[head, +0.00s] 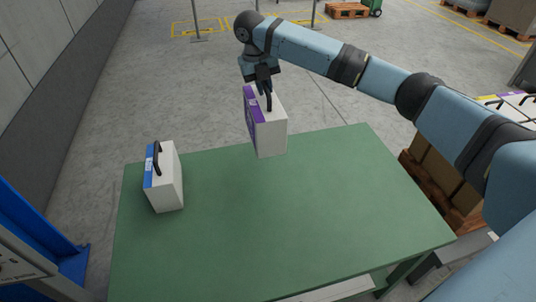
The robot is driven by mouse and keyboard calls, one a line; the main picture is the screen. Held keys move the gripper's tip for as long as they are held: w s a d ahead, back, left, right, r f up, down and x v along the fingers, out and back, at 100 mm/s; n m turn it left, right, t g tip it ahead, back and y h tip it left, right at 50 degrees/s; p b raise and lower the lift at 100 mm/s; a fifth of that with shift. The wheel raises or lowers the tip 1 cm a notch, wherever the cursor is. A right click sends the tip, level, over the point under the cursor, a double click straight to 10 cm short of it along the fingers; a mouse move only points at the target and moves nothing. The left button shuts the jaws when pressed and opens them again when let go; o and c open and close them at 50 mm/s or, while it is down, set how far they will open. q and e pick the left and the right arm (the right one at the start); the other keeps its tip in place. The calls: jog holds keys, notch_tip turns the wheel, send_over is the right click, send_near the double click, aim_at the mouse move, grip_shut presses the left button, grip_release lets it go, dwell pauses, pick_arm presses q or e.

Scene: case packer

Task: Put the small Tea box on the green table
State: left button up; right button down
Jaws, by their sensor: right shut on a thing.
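A white box with a purple side and a dark handle (271,136) hangs upright from my right gripper (267,88), which is shut on its handle. The box is over the far edge of the green table (310,215); I cannot tell whether its bottom touches the top. A second white box with a blue label and a black handle (167,185) stands on the left part of the table. The labels are too small to read, so I cannot tell which one says Tea. My left gripper is not in view.
The middle and right of the tabletop are clear. A pallet with cartons (440,175) stands right of the table, with more white boxes (515,103) at the right edge. A blue frame (35,235) stands at the lower left, and a grey wall (50,75) runs along the left.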

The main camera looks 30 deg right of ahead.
notch_tip(320, 180, down, 10)
jog(key=shift+r+b, duration=0.25)
jog(key=shift+b, duration=0.6)
jog(key=shift+f, duration=0.3)
notch_tip(320, 180, down, 5)
jog(key=shift+f+b, duration=0.1)
jog(key=shift+b, duration=0.6)
jog(key=shift+f, duration=0.35)
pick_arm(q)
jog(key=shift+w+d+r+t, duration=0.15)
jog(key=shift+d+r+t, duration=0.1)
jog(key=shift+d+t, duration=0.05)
